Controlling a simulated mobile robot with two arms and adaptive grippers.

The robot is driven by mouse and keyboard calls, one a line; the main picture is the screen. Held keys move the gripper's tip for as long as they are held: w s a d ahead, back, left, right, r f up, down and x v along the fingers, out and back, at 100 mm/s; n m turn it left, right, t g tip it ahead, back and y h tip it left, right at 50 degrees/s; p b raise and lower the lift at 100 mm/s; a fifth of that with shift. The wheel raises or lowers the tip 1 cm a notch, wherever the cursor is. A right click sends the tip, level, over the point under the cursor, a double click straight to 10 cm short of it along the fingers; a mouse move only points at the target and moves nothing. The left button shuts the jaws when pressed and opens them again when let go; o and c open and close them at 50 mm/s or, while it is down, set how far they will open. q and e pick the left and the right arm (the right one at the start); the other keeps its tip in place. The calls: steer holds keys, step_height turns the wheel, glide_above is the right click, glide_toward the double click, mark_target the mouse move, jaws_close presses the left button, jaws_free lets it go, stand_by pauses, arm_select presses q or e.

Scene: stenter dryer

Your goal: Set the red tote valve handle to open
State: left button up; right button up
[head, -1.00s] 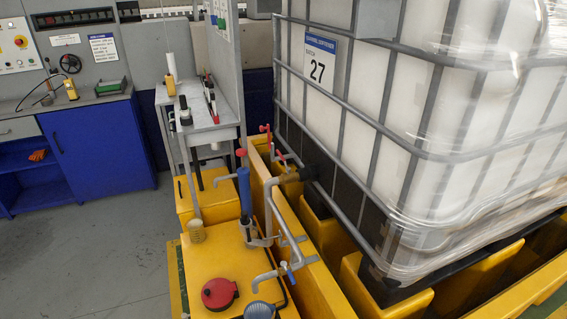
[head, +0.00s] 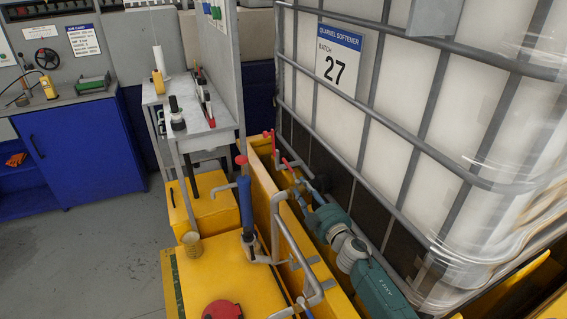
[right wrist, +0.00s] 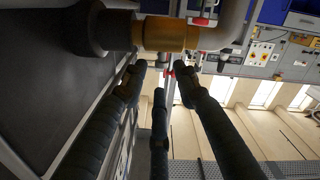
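The tote valve's red handle (head: 287,163) stands up, tilted, at the lower left corner of the caged white tote (head: 400,110). My right gripper (head: 309,187) reaches in from the lower right, just below and right of this handle. In the right wrist view, the three dark fingers of the right gripper (right wrist: 160,74) are spread apart. A thin red and grey lever (right wrist: 168,78) shows between the fingertips, and I cannot tell whether they touch it. A brass-coloured valve body (right wrist: 165,34) lies just beyond them. My left gripper is not in view.
Other red handles stand close by, one at the back (head: 268,133) and one at the left (head: 241,160). A blue cylinder (head: 245,202) and grey pipes (head: 300,250) rise beside the yellow containment wall (head: 262,190). A grey bench (head: 190,125) stands behind. The floor at left is clear.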

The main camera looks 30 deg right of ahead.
mark_target(291, 168)
steer(key=w, duration=0.2)
steer(key=w+r+b, duration=0.1)
steer(key=w, duration=0.1)
steer(key=shift+w, duration=0.25)
steer(key=w, duration=0.3)
steer(key=shift+w+d+f+b, duration=0.1)
steer(key=shift+w+f+b, duration=0.1)
steer(key=shift+b, duration=0.2)
steer(key=shift+w+d+b, duration=0.1)
steer(key=shift+w+b, duration=0.3)
steer(key=shift+w, duration=0.8)
steer(key=shift+r, duration=0.1)
jaws_close()
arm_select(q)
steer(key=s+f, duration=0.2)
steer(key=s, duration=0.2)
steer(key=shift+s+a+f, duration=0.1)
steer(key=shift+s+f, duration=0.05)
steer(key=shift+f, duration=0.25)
